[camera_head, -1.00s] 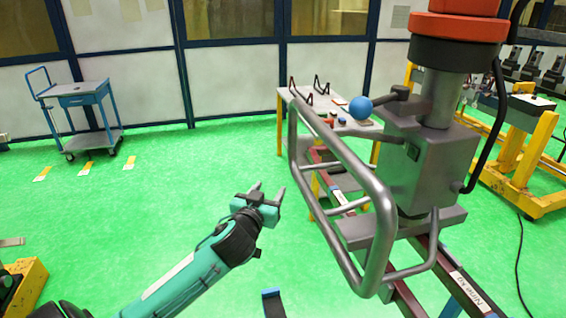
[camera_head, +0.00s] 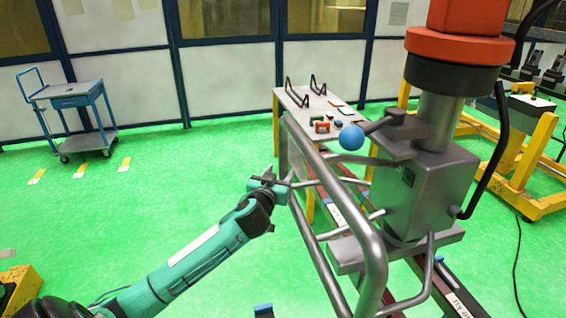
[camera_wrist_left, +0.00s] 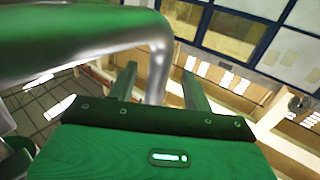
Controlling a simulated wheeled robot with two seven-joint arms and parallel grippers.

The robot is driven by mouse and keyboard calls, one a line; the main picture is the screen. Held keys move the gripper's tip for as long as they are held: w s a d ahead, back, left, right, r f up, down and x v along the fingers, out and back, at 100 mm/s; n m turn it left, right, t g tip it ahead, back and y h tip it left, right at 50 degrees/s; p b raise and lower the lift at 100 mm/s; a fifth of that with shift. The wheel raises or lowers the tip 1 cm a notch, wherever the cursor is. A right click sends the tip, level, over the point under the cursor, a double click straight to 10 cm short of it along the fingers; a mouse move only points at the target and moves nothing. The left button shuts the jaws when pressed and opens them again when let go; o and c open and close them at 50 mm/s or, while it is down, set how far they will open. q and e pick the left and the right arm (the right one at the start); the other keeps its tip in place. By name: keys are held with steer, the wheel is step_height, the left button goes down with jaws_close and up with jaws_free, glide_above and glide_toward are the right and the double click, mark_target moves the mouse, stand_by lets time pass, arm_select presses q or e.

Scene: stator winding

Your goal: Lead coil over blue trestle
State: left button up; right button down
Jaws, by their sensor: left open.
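My left gripper (camera_head: 283,183) is open, right beside the left side of a grey tubular frame (camera_head: 372,240) on the machine. In the left wrist view, the two fingers of the left gripper (camera_wrist_left: 160,88) stand apart, and a bent grey tube (camera_wrist_left: 158,62) shows between and past them. I cannot tell whether they touch it. A small blue piece (camera_head: 264,311) shows at the bottom edge; most of it is cut off, so I cannot tell if it is the trestle. I cannot make out a coil. My right gripper is not in view.
The machine has a grey block (camera_head: 425,190), a blue ball knob (camera_head: 351,138) and a red-orange top (camera_head: 460,47). Behind it is a white table (camera_head: 310,104) with dark stands. A blue cart (camera_head: 85,115) stands far left. The green floor (camera_head: 170,190) is largely clear.

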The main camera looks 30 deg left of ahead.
mark_target(282, 170)
arm_select(q)
steer(key=shift+p+x, duration=0.55)
steer(key=shift+x, duration=1.35)
jaws_close()
stand_by(1.9)
